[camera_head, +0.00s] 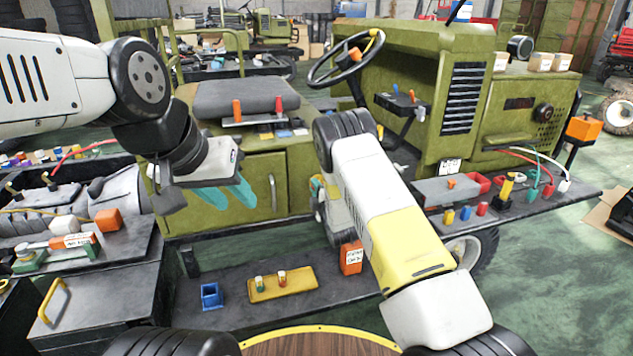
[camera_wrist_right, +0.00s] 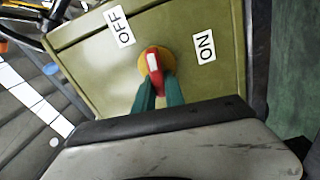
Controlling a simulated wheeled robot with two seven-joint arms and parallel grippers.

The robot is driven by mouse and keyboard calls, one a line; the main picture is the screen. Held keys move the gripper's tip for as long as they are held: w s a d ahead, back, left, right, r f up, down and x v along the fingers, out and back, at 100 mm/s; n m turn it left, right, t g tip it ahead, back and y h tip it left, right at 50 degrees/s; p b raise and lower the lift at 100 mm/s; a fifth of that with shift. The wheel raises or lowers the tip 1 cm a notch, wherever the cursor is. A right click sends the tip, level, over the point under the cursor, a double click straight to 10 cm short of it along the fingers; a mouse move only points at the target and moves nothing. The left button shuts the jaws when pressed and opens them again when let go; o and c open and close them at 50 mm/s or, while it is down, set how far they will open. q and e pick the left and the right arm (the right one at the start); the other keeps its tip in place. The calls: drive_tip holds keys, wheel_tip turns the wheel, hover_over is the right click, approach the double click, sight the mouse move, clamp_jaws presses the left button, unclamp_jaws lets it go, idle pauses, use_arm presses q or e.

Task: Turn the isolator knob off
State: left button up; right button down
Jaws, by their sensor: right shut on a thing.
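The isolator knob (camera_wrist_right: 153,62) is red with a pale stripe on a yellow round base, on an olive panel (camera_wrist_right: 105,82) in the right wrist view. The knob's handle points roughly upward, between the two labels. My right gripper (camera_wrist_right: 157,84) is shut on the knob, its green fingers on either side. In the head view the knob is hidden behind my right arm. My left gripper (camera_head: 228,194) is open and empty in front of the olive cabinet (camera_head: 258,185).
A tan tray (camera_head: 283,285) and blue bin (camera_head: 211,295) lie on the low step. A shelf at right holds a grey box (camera_head: 446,190) and coloured connectors. The steering wheel (camera_head: 345,58) is above my right arm.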

drive_tip(key=shift+f+n, duration=0.15)
drive_tip(key=shift+n, duration=0.45)
drive_tip(key=c, duration=1.4)
unclamp_jaws()
drive_tip(key=v, duration=0.7)
drive_tip(key=shift+s, duration=0.35)
drive_tip(key=shift+d, duration=0.15)
